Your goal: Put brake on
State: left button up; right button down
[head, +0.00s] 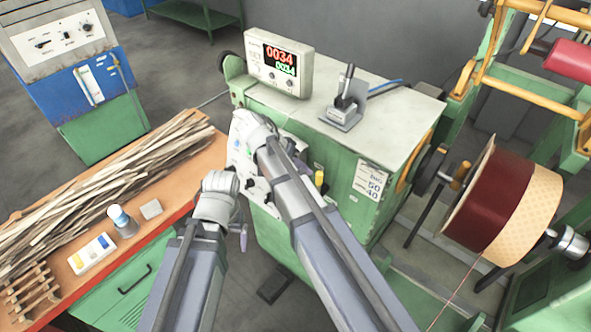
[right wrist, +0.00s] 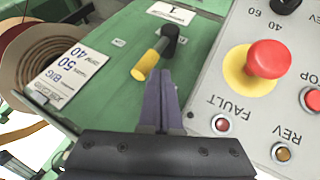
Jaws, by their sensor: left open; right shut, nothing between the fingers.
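A short lever with a yellow grip and black end (head: 319,178) sits on the green side of the machine. In the right wrist view the lever (right wrist: 150,62) lies just beyond my right gripper (right wrist: 170,78). My right gripper is shut and empty, its fingertips beside the lever; I cannot tell if they touch. My left gripper (head: 243,232) hangs low in front of the machine, open and away from the lever.
A control panel with a red emergency button (right wrist: 268,60) and lamps is close beside the right gripper. A printed label (right wrist: 68,75) is on the green side. The counter box (head: 279,62) stands on the machine top. A bench with wood strips (head: 110,180) is at left.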

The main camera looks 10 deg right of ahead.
pick_arm(q)
jog(key=shift+f, duration=0.6)
pick_arm(e)
jog(key=shift+d+f, duration=0.45)
jog(key=shift+f, duration=0.15)
jog(key=shift+s, duration=0.1)
